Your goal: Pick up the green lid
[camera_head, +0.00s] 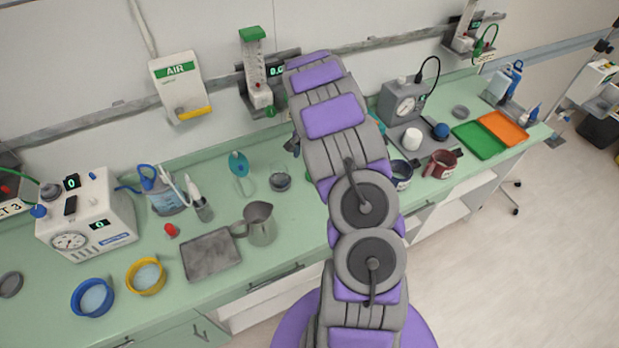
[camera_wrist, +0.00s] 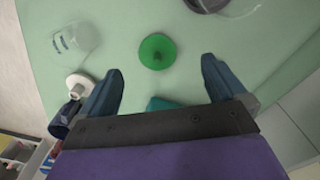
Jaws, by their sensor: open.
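The green lid (camera_wrist: 157,51) is a round disc with a small knob in the middle, lying on the pale green counter in the wrist view. My gripper (camera_wrist: 162,72) is open, its two dark blue fingers spread wide with nothing between them. The lid shows just beyond the fingertips, roughly centred between them and apart from both. In the head view my arm covers most of the area; only a small green edge shows beside it, and I cannot tell if it is the lid. My gripper is mostly hidden there too.
In the wrist view a clear cup (camera_wrist: 76,42) and a white disc (camera_wrist: 79,84) are left of the lid, and a glass bowl is at the top right. A teal thing (camera_wrist: 165,103) shows near the palm. A metal jug (camera_head: 260,224) and grey tray (camera_head: 211,254) stand left of my arm.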

